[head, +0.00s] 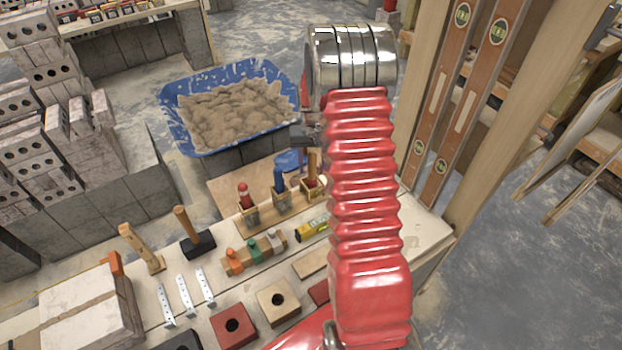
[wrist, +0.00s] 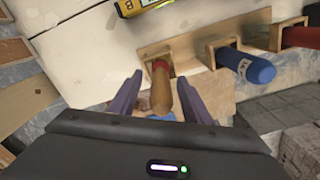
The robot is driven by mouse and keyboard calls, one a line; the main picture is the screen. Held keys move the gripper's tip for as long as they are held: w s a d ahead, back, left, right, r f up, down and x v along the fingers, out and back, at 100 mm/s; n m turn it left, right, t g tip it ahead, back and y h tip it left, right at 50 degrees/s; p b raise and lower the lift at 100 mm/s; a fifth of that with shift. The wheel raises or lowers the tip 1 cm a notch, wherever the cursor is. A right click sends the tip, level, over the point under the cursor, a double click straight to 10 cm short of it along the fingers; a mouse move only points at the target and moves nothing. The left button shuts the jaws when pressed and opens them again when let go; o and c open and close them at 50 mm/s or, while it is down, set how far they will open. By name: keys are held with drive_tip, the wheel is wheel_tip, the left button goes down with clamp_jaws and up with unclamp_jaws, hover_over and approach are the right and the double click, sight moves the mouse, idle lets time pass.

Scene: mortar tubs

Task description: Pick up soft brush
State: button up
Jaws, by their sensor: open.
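A tool with a plain wooden handle (wrist: 161,95) and a red collar stands in a square wooden holder (wrist: 186,60) in the wrist view. It also shows in the head view (head: 312,162), just left of my red arm. Its lower end is hidden in the holder, so I cannot tell whether it is the soft brush. My gripper (wrist: 160,76) is open, with one purple finger on each side of the wooden handle. I cannot tell whether either finger touches it. In the head view my gripper is mostly hidden by the arm.
A blue-handled tool (head: 279,181) and a red-handled tool (head: 243,195) stand in neighbouring holders. A blue mortar tub (head: 190,146) stands beyond; wooden posts rise at right.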

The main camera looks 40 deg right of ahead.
sight(312, 172)
drive_tip(key=shift+w+f, duration=0.1)
drive_tip(key=shift+f, duration=1.85)
drive_tip(key=shift+c, duration=0.2)
clamp_jaws()
